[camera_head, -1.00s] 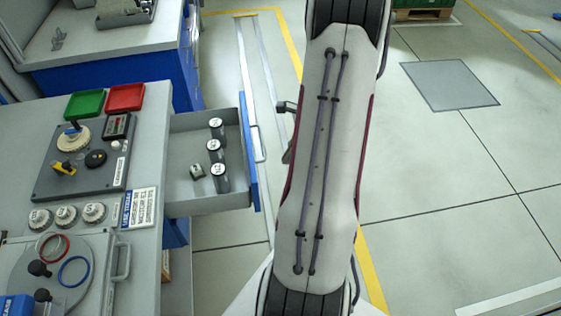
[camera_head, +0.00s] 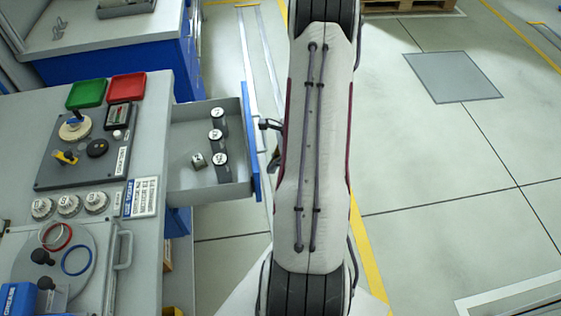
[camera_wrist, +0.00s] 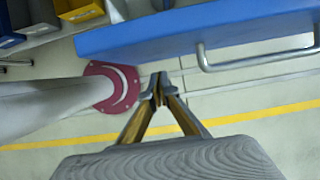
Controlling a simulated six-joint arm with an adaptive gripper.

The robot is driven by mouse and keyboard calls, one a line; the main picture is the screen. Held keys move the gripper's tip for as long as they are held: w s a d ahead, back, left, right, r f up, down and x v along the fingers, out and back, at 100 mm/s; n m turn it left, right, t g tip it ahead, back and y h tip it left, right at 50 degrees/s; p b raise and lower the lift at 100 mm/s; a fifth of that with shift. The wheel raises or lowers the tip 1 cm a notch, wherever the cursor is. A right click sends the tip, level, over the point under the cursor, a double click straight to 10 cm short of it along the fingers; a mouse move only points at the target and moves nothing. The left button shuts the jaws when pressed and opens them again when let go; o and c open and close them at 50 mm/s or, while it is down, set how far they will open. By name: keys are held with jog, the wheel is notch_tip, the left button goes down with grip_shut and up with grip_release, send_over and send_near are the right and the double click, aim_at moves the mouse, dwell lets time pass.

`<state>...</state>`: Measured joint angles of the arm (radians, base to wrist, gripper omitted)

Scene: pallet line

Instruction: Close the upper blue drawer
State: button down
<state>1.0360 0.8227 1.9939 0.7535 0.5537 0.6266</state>
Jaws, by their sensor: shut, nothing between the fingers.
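The upper blue drawer (camera_head: 250,150) is pulled out from the grey workbench.
The workbench top (camera_head: 150,110) carries a green tray (camera_head: 86,94), a red tray (camera_head: 127,87), a control panel (camera_head: 90,150) and several round dials. Another blue cabinet (camera_head: 110,60) stands behind. Yellow and orange bins (camera_wrist: 80,9) show in the wrist view.

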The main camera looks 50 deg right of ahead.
jog(key=shift+w+a, duration=0.75)
jog(key=shift+w, duration=0.05)
jog(key=w+a, duration=2)
jog(key=shift+a+r, duration=0.1)
dwell(0.4)
jog(key=shift+s+d, duration=0.4)
jog(key=shift+d, duration=0.1)
jog(key=shift+s+d, duration=1.2)
jog(key=v, duration=1)
